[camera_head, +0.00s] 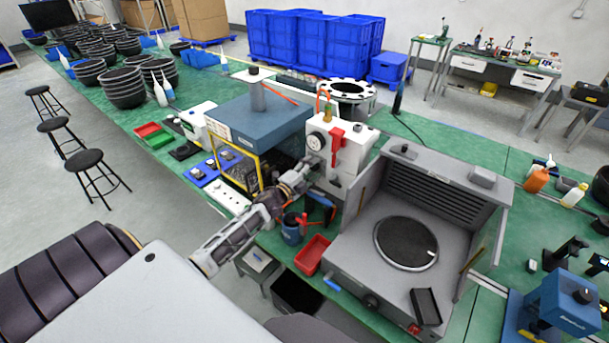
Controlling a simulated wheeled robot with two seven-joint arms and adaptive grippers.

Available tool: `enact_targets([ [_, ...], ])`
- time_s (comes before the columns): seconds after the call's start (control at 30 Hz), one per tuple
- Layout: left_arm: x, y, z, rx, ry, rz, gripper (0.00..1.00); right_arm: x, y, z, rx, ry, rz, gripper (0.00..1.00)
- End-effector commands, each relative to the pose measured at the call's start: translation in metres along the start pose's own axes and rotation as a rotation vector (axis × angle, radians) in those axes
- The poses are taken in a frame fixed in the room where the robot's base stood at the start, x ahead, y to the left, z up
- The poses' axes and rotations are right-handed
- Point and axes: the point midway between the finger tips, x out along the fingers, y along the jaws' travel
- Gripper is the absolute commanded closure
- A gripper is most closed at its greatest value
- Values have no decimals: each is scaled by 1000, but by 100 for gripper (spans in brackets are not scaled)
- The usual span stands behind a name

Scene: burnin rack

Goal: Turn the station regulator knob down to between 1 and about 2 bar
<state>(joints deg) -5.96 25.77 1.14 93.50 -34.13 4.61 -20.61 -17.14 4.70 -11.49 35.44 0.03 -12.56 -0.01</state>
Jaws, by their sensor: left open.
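A white station unit (352,157) stands on the green bench in the middle of the view. A round dial or knob (315,141) is on its left face, and a red part (337,146) is on its front. I cannot tell for sure which part is the regulator knob, and no pressure reading is legible. My left arm reaches in from the lower left. My left gripper (309,164) is open, close to the front left of the unit just below the round part. I cannot tell whether it touches anything. My right gripper is not in view.
A grey hooded station with a round dark plate (405,243) stands to the right. A blue-topped machine (258,118) is to the left. A blue cup with tools (292,229) and a red bin (312,254) are below the gripper.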

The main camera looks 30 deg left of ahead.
Motion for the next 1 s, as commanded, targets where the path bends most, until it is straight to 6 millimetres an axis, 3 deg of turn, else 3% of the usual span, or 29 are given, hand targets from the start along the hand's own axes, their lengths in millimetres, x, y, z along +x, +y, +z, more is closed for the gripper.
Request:
enact_targets([
  [0.37,-17,1,0,-1,0,1,46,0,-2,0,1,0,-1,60],
  [1.0,-69,1,0,-1,0,1,46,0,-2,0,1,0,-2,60],
])
